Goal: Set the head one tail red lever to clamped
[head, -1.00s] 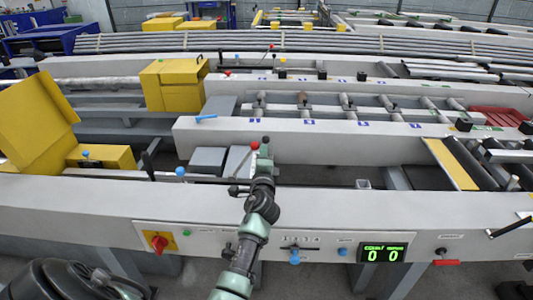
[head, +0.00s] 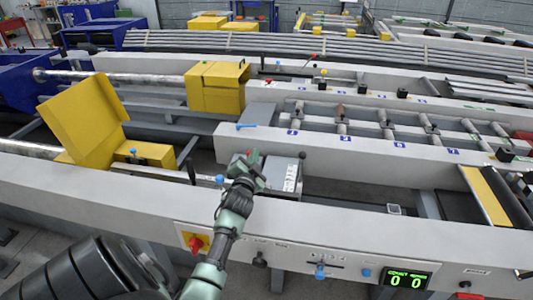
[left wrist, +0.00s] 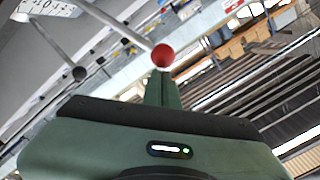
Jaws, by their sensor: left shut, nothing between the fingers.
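In the left wrist view the red knob (left wrist: 162,55) sits on a thin rod, right at the tip of the shut fingers (left wrist: 161,88). I cannot tell whether the fingers touch it. My left gripper is shut and empty. It hides the lever's lower part in the head view. A scale plate (head: 291,178) with dark marks lies right of the gripper. My right gripper is out of view.
A black-knobbed lever (head: 302,154) stands right of the red knob. A blue knob (head: 220,180) and a dark upright handle (head: 190,171) stand to the left. The front beam (head: 150,205) carries a red switch (head: 196,243) and a green display (head: 408,280).

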